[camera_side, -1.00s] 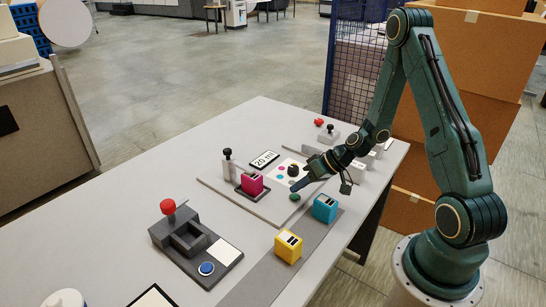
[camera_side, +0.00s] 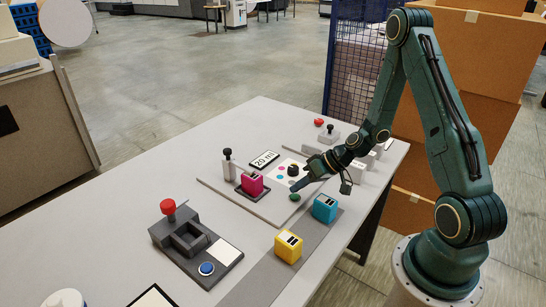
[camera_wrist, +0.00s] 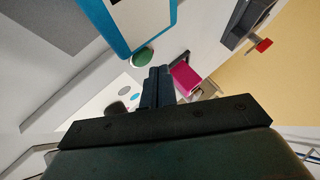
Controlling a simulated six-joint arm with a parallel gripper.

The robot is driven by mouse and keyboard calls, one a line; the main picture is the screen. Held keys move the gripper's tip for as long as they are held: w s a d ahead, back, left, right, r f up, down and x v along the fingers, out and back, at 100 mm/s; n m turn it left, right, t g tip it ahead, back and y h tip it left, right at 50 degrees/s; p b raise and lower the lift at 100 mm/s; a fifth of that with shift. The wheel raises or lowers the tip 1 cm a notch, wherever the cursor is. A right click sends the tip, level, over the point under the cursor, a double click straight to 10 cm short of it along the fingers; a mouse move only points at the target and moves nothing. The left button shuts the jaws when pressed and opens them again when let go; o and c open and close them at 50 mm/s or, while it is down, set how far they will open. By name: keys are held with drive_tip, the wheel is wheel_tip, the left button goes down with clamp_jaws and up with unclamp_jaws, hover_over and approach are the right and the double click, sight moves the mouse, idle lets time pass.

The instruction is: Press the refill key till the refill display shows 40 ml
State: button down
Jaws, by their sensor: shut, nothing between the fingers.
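The refill display (camera_side: 264,160) lies on a pale plate and reads 20 ml. A green round key (camera_side: 295,197) sits on the plate's near edge; it also shows in the wrist view (camera_wrist: 143,57), just beyond my fingertips. My gripper (camera_side: 304,185) is shut and empty, pointing down close above and beside the green key. I cannot tell whether the tips touch it. A magenta cartridge (camera_side: 251,184) stands in a dark holder left of the key and shows in the wrist view (camera_wrist: 185,76). The display is not in the wrist view.
A cyan cartridge (camera_side: 325,208) stands close to the key's right, and a yellow one (camera_side: 288,246) nearer the front. A grey station with a red knob (camera_side: 168,206) and blue button (camera_side: 206,268) is at left. A black-knobbed post (camera_side: 228,164) stands behind the magenta cartridge.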

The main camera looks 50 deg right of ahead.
sight(299, 197)
drive_tip(key=shift+f, duration=0.85)
idle(1.2)
idle(0.4)
drive_tip(key=shift+r, duration=0.85)
drive_tip(key=shift+r, duration=0.1)
drive_tip(key=shift+r, duration=2.4)
